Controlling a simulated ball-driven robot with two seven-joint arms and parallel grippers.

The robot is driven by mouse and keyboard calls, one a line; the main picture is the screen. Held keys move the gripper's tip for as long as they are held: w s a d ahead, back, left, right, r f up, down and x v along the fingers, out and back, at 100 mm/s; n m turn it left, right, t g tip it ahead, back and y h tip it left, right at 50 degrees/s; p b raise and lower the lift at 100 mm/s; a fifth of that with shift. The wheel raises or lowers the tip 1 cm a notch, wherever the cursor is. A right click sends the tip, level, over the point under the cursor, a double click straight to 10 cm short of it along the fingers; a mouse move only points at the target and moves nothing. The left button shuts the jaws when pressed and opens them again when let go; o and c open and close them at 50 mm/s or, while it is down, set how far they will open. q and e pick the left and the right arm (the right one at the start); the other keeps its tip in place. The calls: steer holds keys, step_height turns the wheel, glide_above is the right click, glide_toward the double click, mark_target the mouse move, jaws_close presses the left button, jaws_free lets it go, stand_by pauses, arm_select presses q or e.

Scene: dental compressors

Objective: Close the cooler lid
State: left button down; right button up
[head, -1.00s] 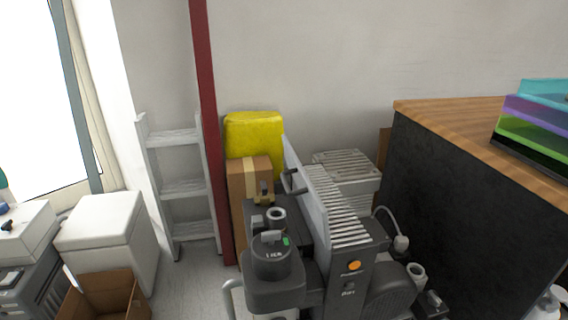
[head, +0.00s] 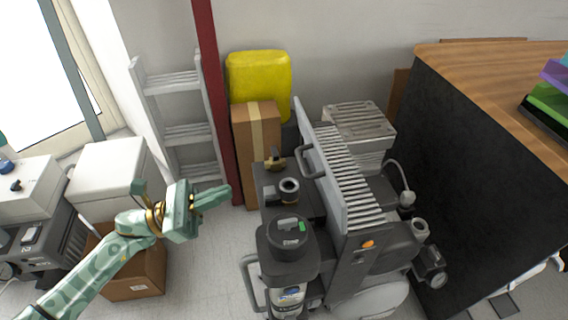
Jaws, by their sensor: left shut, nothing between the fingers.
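A white box-shaped cooler (head: 108,175) stands on the left, below the window. Its pale lid (head: 106,160) appears to lie on top; I cannot tell whether it is fully seated. My left gripper (head: 226,194) is shut and empty, its fingers pointing right. In the picture it is to the right of the cooler and apart from it. My left forearm covers part of the area below the cooler. My right gripper is not in view.
An open cardboard box (head: 137,272) stands in front of the cooler, partly behind my arm. A grey compressor (head: 345,190) fills the middle. A ladder (head: 181,130) leans at the wall. A dark cabinet (head: 480,180) with a wooden top stands right. Some floor (head: 205,265) is clear.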

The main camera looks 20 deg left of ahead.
arm_select(q)
steer(key=x, duration=1.3)
steer(key=shift+r, duration=0.15)
steer(key=shift+w+r, duration=0.1)
steer(key=shift+r, duration=0.05)
